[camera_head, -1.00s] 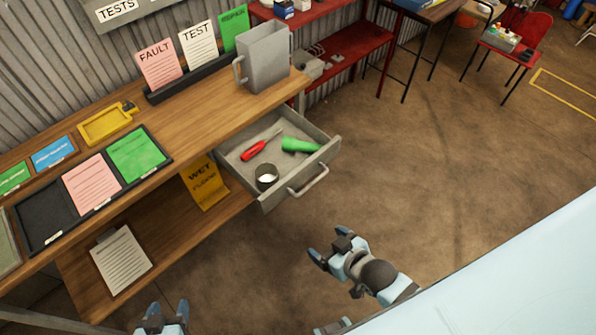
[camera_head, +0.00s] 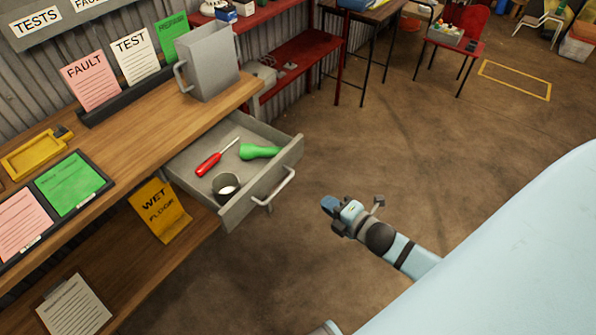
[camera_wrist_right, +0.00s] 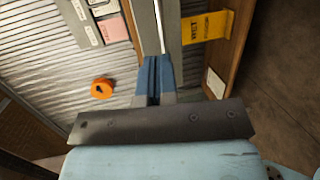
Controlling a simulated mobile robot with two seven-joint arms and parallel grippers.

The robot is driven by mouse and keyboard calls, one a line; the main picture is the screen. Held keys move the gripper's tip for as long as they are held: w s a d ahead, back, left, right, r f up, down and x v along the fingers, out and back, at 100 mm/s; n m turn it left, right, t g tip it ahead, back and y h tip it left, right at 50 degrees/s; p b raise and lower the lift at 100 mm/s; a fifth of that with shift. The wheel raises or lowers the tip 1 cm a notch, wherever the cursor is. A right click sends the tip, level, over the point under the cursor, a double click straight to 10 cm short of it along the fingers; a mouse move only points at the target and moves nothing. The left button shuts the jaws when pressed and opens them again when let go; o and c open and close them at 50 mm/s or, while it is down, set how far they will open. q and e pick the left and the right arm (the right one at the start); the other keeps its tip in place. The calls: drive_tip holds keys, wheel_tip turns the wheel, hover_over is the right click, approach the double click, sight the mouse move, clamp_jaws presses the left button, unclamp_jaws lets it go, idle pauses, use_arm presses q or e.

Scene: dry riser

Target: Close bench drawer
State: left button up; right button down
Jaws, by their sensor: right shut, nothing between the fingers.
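The grey bench drawer (camera_head: 265,183) is pulled out from under the wooden bench top (camera_head: 150,114) in the head view. A red screwdriver (camera_head: 212,162), a green object (camera_head: 259,151) and a small round tin (camera_head: 225,187) lie in it. Its bar handle (camera_head: 274,188) is on the front face. My right gripper (camera_head: 329,205) is shut and empty, in front of the drawer to the right of the handle, with a gap between them. In the right wrist view the blue fingers (camera_wrist_right: 155,75) are together, with a grey panel and a light bar beyond them. My left gripper is not in view.
A grey jug (camera_head: 209,65) stands on the bench corner above the drawer. A yellow wet floor sign (camera_head: 160,210) stands on the lower shelf. Red shelving (camera_head: 312,58) is behind.

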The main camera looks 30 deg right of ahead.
drive_tip(key=w+d+f+n+t+y+b, duration=0.3)
drive_tip(key=w+d+n+b, duration=0.4)
drive_tip(key=n, duration=0.9)
drive_tip(key=n+g+b, duration=0.1)
drive_tip(key=n+b, duration=0.1)
drive_tip(key=n, duration=0.1)
approach(294, 156)
drive_tip(key=x, duration=0.7)
drive_tip(key=shift+w, duration=0.25)
drive_tip(key=shift+w, duration=0.15)
